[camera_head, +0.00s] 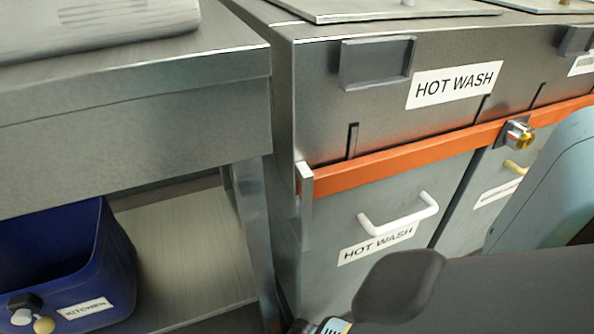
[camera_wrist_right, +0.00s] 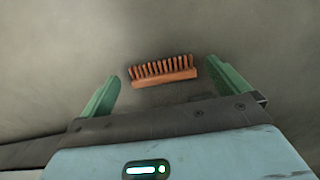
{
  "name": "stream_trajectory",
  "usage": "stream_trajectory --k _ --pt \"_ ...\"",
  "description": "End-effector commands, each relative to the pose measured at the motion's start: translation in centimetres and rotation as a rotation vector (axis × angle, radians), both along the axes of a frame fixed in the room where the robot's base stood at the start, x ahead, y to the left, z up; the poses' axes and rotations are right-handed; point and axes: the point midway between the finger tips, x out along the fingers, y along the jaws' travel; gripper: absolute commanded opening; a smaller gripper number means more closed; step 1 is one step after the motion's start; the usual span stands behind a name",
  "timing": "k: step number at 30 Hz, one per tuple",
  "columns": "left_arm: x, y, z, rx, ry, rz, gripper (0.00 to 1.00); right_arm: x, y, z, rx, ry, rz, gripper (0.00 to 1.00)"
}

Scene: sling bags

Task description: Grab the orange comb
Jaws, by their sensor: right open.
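The orange comb (camera_wrist_right: 163,71) shows in the right wrist view, with a row of brown-orange teeth along its upper side. It lies on a plain grey surface, slightly tilted in the picture. My right gripper (camera_wrist_right: 168,84) is open, with one green finger to the left of the comb and the other to its right. The comb sits between the two fingers, near the right one; I cannot tell how far below them it is. The comb is not seen in the head view. My left gripper is in neither view.
In the head view, a metal counter (camera_head: 140,120) stands at left with a blue bin (camera_head: 110,255) on its lower shelf. A grey metal unit labelled HOT WASH (camera_head: 330,110) with an orange rail (camera_head: 400,160) and a white handle (camera_head: 400,215) stands at right.

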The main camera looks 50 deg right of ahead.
Motion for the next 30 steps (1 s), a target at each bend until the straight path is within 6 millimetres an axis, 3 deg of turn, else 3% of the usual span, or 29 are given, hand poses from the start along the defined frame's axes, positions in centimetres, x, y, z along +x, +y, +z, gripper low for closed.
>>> stream_trajectory --k 3,12,21,30 --pt "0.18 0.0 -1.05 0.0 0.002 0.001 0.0 -0.08 0.02 -1.54 0.0 0.003 0.001 1.0" --pt "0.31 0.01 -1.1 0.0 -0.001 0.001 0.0 -0.05 0.03 -1.68 0.0 0.001 0.001 1.0" --pt "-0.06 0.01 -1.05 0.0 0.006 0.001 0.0 -0.06 0.02 -1.68 0.0 0.001 0.0 0.61" --pt "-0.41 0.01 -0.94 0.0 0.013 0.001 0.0 -0.11 0.01 -1.6 0.0 0.001 0.0 0.59"
